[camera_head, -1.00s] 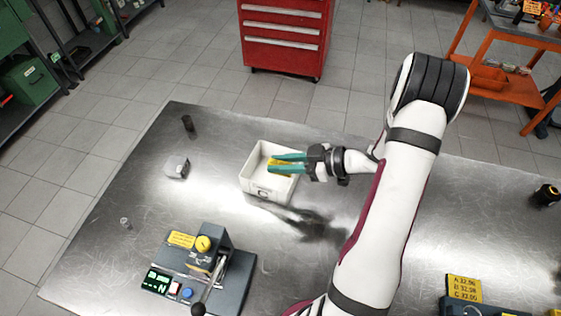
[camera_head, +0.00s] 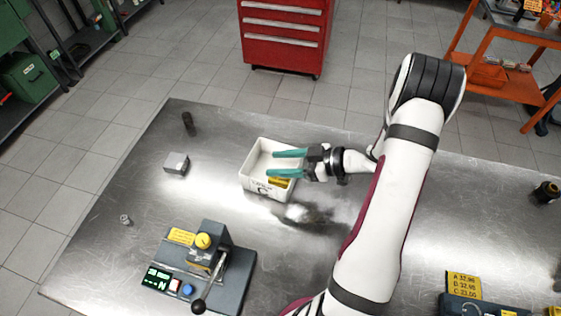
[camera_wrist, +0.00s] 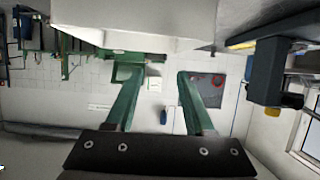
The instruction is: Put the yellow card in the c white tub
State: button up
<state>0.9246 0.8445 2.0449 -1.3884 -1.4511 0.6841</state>
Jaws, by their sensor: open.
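The white tub (camera_head: 253,182) marked C stands near the middle of the metal table. The yellow card (camera_head: 279,183) shows inside the tub, low against its right side and partly hidden by the wall and my fingers. My gripper (camera_head: 288,164) is over the tub's right part with its green fingers pointing left. The fingers are apart with nothing between them. In the wrist view the open green fingers (camera_wrist: 158,90) are empty, and a pale surface fills the top of the picture.
A press-like device (camera_head: 207,262) with a black-knobbed lever stands at the front left. A grey block (camera_head: 176,163), a dark cylinder (camera_head: 188,123) and a small clear piece (camera_head: 126,220) lie left of the tub. A yellow number sign (camera_head: 464,286) stands at front right.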

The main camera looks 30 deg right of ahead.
jog(key=r+v, duration=0.1)
jog(key=v, duration=1.1)
jog(key=w+d+r+m+t+h, duration=0.1)
jog(key=w+d+r+m+h, duration=0.3)
jog(key=w+r+m+h, duration=0.7)
jog(key=s+a+f+m+g+y, duration=0.1)
jog(key=s+a+g, duration=0.4)
jog(key=s+a, duration=0.8)
jog(key=s+a+f+m+g+y, duration=0.2)
jog(key=s+a+g, duration=0.3)
jog(key=s+a, duration=0.7)
jog(key=a, duration=0.3)
jog(key=shift+s+f+m+g, duration=0.3)
jog(key=shift+s+f, duration=0.05)
jog(key=shift+s, duration=0.05)
